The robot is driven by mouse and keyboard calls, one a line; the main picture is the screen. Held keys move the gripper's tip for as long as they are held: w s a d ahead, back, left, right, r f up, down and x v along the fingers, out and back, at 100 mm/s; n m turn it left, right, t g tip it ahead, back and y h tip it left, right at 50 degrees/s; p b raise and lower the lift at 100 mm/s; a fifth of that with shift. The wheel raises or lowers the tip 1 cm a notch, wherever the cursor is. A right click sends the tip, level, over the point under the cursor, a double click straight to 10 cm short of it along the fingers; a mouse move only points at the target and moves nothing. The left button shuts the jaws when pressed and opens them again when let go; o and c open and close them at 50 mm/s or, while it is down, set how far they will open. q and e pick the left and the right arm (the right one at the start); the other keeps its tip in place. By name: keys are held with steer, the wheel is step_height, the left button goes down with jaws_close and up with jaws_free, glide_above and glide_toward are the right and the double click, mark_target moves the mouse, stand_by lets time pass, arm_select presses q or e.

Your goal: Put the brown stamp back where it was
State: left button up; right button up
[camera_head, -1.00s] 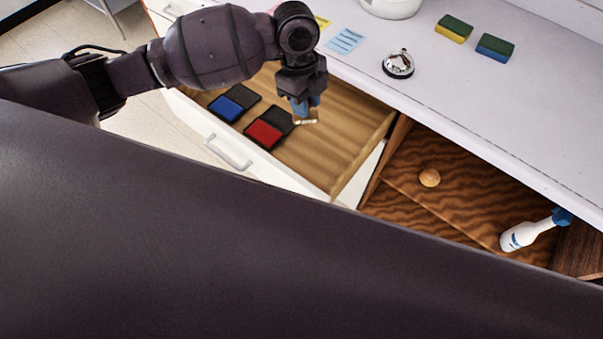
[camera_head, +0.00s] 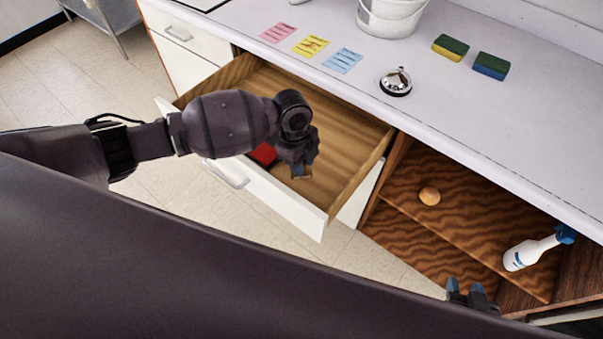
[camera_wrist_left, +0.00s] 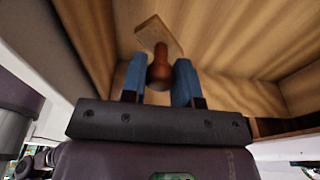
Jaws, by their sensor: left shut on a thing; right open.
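My left gripper (camera_head: 300,173) is shut on the brown stamp. In the left wrist view the stamp's brown rounded handle (camera_wrist_left: 160,68) shows between the two blue fingers, with its pale wooden base (camera_wrist_left: 158,36) beyond. A red ink pad (camera_head: 263,153) shows partly behind my left arm. My right gripper (camera_head: 470,292) is open at the lower right, partly hidden.
On the counter are pink (camera_head: 279,32), yellow (camera_head: 310,45) and blue (camera_head: 343,60) notes, a bell (camera_head: 396,82), a white bucket (camera_head: 391,16) and two sponges. The open shelf at right holds a round tan object (camera_head: 429,196) and a spray bottle (camera_head: 532,250).

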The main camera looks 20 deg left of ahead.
arm_select(q)
steer(key=shift+f+b, duration=0.35)
steer(key=shift+f, duration=2.45)
arm_select(e)
steer(key=shift+s+d+f, duration=0.15)
steer(key=shift+s+f, duration=0.3)
steer(key=shift+f, duration=0.35)
arm_select(q)
steer(key=o, duration=0.8)
steer(key=shift+f, duration=0.1)
arm_select(e)
steer(key=shift+w+r, duration=0.25)
steer(key=shift+w, duration=0.2)
